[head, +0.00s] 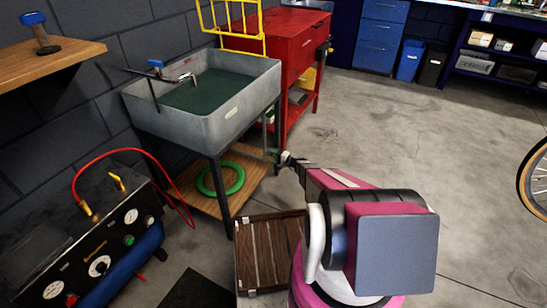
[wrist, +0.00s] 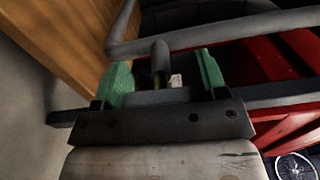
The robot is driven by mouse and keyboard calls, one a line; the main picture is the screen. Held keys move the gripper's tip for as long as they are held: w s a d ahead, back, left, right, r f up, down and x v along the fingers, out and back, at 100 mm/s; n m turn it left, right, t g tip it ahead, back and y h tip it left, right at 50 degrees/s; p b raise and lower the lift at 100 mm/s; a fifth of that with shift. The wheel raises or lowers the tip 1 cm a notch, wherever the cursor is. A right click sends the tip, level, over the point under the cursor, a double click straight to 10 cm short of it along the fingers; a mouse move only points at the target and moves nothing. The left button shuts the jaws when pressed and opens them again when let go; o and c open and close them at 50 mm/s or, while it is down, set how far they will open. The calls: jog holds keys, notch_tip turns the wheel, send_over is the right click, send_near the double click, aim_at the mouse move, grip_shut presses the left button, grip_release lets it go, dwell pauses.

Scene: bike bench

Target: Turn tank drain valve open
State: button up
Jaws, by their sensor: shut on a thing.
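The grey tank (head: 240,112) with dark green liquid stands on a metal frame in the head view. My gripper (head: 275,155) is low beside the frame's right side, below the tank rim. In the wrist view my gripper's green fingers (wrist: 161,78) stand either side of a small grey, round-ended handle (wrist: 160,52), which looks like the drain valve handle. The gripper is shut on it. The valve body is hidden, and I cannot tell how far the handle is turned. In the head view the handle is too small to make out.
A wooden shelf (head: 190,205) with a green hose coil (head: 220,180) lies under the tank. A red cabinet (head: 275,45) stands close behind. A wooden crate (head: 268,250) is on the floor near my arm. Open floor (head: 400,125) lies to the right.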

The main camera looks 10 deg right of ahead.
jog(key=o, duration=0.9)
jog(key=shift+o, duration=0.2)
jog(key=shift+s+d, duration=0.1)
jog(key=shift+d, duration=0.05)
jog(key=v, duration=1)
jog(key=shift+s+d, duration=0.2)
